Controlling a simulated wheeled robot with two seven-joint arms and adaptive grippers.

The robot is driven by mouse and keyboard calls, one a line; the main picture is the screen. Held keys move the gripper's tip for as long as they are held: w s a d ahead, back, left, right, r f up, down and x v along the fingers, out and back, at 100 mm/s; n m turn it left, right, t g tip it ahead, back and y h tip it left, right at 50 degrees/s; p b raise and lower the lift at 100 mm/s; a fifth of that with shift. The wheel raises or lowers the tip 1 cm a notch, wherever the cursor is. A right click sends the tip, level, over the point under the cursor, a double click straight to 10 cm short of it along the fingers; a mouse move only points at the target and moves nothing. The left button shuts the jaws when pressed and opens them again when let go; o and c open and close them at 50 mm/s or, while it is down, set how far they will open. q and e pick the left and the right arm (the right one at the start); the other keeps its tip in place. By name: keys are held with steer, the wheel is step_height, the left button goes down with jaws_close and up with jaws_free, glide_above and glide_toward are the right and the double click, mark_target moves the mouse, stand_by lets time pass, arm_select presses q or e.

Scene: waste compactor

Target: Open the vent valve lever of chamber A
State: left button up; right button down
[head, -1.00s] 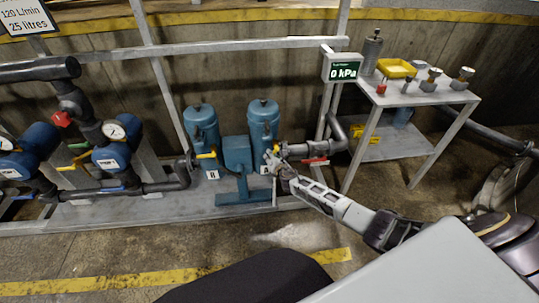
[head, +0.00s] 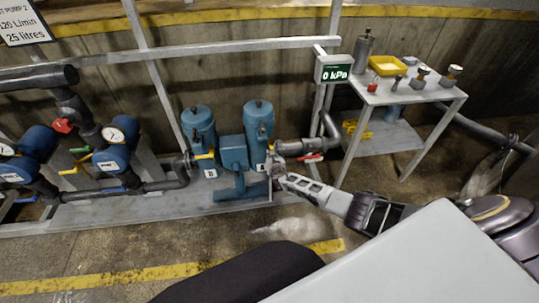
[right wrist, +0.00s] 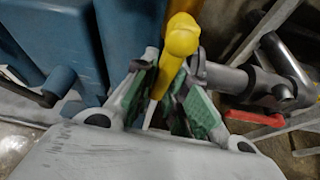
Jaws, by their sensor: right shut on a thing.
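Chamber A (head: 258,122) is the blue cylinder marked A, right of blue chamber B (head: 200,128). A yellow lever (right wrist: 178,48) stands between the green-padded fingers of my right gripper (right wrist: 160,95) in the right wrist view. My right gripper (head: 278,172) is shut on this lever, low at the right side of chamber A in the head view. There the lever is small and mostly hidden, so its angle is hard to tell. A red lever (head: 313,159) sits on the pipe to the right; it also shows in the right wrist view (right wrist: 255,118). My left gripper is out of view.
A grey pipe (head: 329,133) bends close to the right of the gripper. A display (head: 334,69) reads 0 kPa. A table (head: 388,94) with a yellow tray (head: 388,66) stands at right. Pumps and valves are at left. The floor in front is clear.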

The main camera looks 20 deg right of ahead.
steer(key=shift+s+d+f+n, duration=0.1)
steer(key=shift+d+n, duration=0.05)
steer(key=shift+n, duration=0.15)
stand_by(0.4)
steer(key=c, duration=1.4)
jaws_free()
steer(key=shift+h, duration=0.3)
steer(key=shift+s, duration=0.15)
steer(key=shift+v, duration=5.85)
